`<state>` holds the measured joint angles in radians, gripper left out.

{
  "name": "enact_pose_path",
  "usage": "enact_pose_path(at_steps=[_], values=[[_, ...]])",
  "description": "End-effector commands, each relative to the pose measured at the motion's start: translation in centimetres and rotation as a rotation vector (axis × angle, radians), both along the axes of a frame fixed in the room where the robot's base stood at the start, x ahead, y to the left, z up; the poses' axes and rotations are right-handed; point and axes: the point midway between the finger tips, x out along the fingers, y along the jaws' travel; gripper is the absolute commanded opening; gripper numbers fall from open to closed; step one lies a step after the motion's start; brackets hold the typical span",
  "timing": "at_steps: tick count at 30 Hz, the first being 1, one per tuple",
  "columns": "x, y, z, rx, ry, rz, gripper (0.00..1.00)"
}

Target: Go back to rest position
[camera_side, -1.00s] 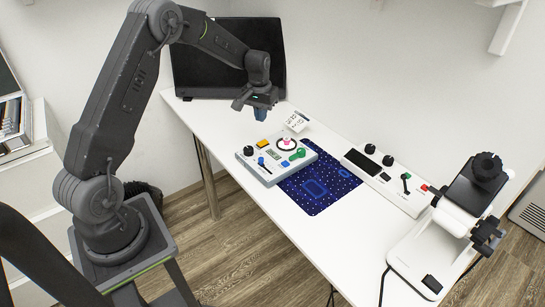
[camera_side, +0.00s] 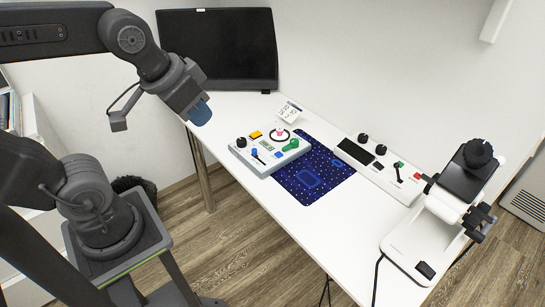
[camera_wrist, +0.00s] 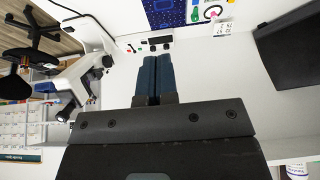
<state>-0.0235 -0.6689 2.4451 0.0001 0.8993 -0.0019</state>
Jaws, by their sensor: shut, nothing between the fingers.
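My gripper (camera_side: 201,113) is at the left of the side view, in the air by the table's left edge, with its blue fingers pointing down and to the right. In the wrist view my gripper (camera_wrist: 157,62) shows its two blue fingers side by side, shut with nothing between them. It touches nothing in view and is clear of the control box (camera_side: 265,163), which lies to its right and lower in the side view.
The white table (camera_side: 290,222) holds a dark blue mat (camera_side: 325,185), a long switch panel (camera_side: 400,186), a small card (camera_side: 288,112), a black monitor (camera_side: 220,50) and a microscope (camera_side: 440,225). The wrist view also shows the microscope (camera_wrist: 75,78) and an office chair (camera_wrist: 30,50).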

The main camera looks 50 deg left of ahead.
Motion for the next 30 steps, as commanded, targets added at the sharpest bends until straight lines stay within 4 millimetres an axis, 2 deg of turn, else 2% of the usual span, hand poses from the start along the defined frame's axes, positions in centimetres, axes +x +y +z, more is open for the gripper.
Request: enact_pose_path(at_steps=[3, 6, 30], values=[[-1.4, -0.4, -0.4, 0.001, -0.021, -0.021, 0.00], [-1.8, -0.5, -0.5, 0.001, -0.026, -0.027, 0.00], [-1.7, -0.5, -0.5, 0.001, -0.025, -0.025, 0.00]])
